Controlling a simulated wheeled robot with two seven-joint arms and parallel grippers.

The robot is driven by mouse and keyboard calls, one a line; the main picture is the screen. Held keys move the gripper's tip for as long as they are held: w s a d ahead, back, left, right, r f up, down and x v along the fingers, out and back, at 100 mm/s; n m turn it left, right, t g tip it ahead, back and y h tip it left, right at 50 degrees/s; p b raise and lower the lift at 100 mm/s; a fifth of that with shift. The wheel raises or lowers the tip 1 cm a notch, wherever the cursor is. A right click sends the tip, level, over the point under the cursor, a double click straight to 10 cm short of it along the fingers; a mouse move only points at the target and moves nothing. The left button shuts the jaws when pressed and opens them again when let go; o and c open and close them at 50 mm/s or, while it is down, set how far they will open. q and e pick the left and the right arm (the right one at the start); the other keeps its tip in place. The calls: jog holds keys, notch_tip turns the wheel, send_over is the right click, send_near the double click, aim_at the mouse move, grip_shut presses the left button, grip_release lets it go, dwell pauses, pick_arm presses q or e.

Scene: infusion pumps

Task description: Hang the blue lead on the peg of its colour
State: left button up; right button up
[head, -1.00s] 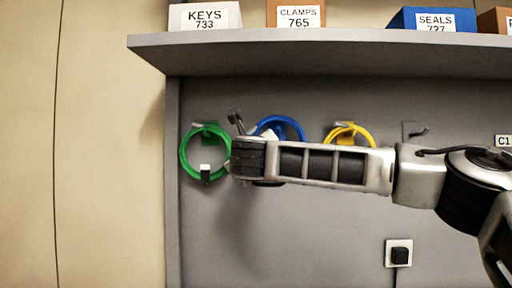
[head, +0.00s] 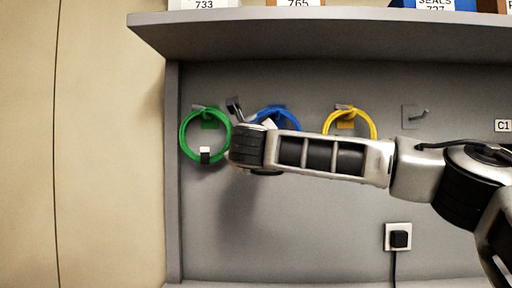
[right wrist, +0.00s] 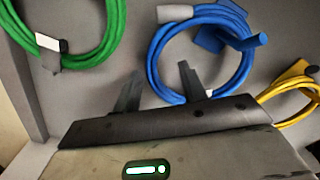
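The blue lead (head: 297,118) is a coil hanging at the blue peg on the grey back panel, partly hidden by my right arm in the head view. In the right wrist view the blue lead (right wrist: 152,62) shows as a loop around the blue peg (right wrist: 250,43), with a grey plug end (right wrist: 175,13) at its upper left. My right gripper (right wrist: 160,90) has its two fingers apart with nothing between them. It is just below and left of the coil; one fingertip overlaps the coil's lower edge in the picture, and contact cannot be told. My left gripper is not in view.
A green lead (head: 183,145) hangs to the left and a yellow lead (head: 372,125) to the right. A bare grey peg (head: 415,116) is farther right. A shelf (head: 330,18) with labelled boxes juts out above. A wall socket (head: 398,228) is lower right.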

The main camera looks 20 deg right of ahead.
jog(key=b+v, duration=0.4)
jog(key=v, duration=1.2)
